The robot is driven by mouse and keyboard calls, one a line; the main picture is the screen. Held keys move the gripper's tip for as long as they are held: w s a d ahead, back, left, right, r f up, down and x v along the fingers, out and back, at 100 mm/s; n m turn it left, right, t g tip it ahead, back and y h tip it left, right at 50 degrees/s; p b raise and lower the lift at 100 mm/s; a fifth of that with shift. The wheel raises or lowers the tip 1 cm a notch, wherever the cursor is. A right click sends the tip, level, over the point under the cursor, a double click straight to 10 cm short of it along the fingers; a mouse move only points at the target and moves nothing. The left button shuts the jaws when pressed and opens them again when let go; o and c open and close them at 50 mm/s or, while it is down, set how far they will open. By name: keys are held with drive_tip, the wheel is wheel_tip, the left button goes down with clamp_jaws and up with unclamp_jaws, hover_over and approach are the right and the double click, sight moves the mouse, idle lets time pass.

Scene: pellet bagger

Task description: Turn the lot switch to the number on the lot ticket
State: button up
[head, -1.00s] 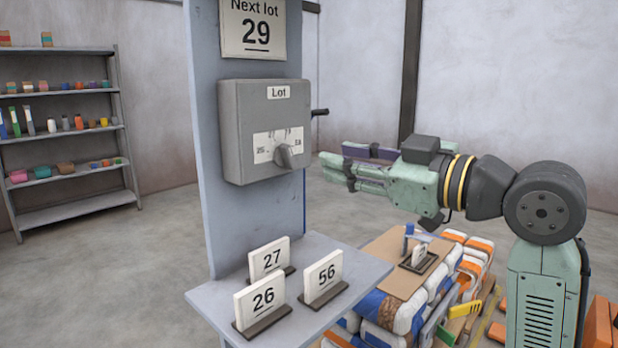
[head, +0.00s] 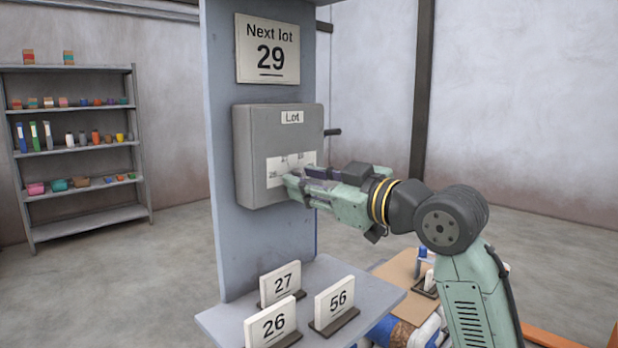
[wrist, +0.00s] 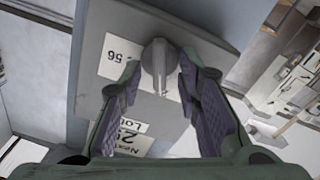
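The lot switch box (head: 255,150) is a grey box on the blue-grey panel, with a "Lot" label and a white number plate (head: 275,172). In the wrist view its round grey knob (wrist: 158,62) lies between the two purple-padded fingers of my gripper (wrist: 165,85), which are apart with gaps on both sides. In the head view my gripper (head: 290,186) is at the front of the box and hides the knob. The lot ticket (head: 268,48) above the box reads "Next lot 29".
Cards reading 27 (head: 282,283), 26 (head: 272,322) and 56 (head: 335,300) stand on the ledge (head: 225,320) below the box. A dark lever (head: 332,132) sticks out of the box's right side. A shelf (head: 80,155) stands at the far left.

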drive_tip(key=shift+c, duration=0.2)
clamp_jaws()
idle(0.4)
